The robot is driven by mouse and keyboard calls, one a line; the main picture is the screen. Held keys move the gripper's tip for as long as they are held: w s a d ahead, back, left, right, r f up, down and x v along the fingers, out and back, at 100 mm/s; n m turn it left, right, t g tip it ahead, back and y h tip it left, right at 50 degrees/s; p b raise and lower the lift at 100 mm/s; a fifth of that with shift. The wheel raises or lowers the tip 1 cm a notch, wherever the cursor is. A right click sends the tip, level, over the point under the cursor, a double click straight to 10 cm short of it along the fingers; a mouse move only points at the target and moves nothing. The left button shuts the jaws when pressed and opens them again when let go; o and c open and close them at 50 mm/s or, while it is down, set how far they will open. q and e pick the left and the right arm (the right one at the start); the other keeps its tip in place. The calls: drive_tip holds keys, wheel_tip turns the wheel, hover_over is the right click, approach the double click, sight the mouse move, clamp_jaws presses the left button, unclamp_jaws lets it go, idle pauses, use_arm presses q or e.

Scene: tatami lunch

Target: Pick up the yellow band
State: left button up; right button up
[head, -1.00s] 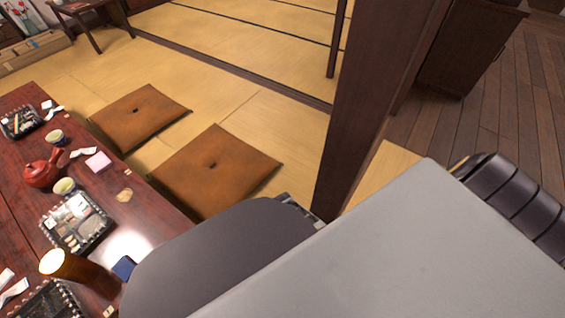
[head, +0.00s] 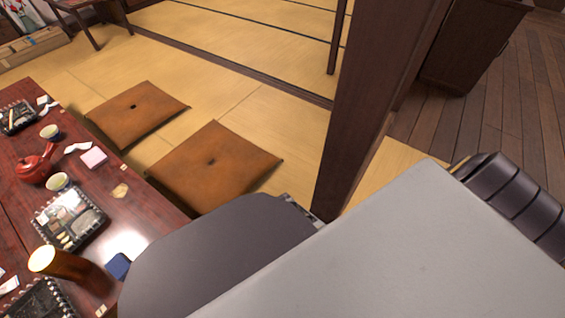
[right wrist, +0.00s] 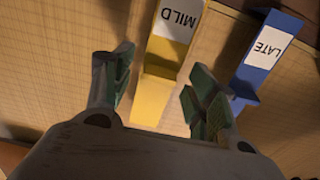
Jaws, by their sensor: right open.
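The yellow band (right wrist: 170,55) shows in the right wrist view as a bent yellow strip with a white label reading "MILD". Its near end lies between the two fingers of my right gripper (right wrist: 158,95). The gripper is open, with a gap to the band on both sides; I cannot tell how far its tips are above or below it. In the head view I cannot make out the band or the right gripper behind my own grey body parts. My left gripper is in neither view.
A blue band (right wrist: 264,60) labelled "LATE" lies just right of the yellow one, close to the right finger. In the head view, a dark wooden post (head: 375,100) stands mid-right, and a red table (head: 115,215) with dishes is at left, beside two brown cushions (head: 213,165).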

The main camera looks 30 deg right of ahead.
drive_tip(key=shift+f, duration=0.5)
drive_tip(key=c, duration=0.6)
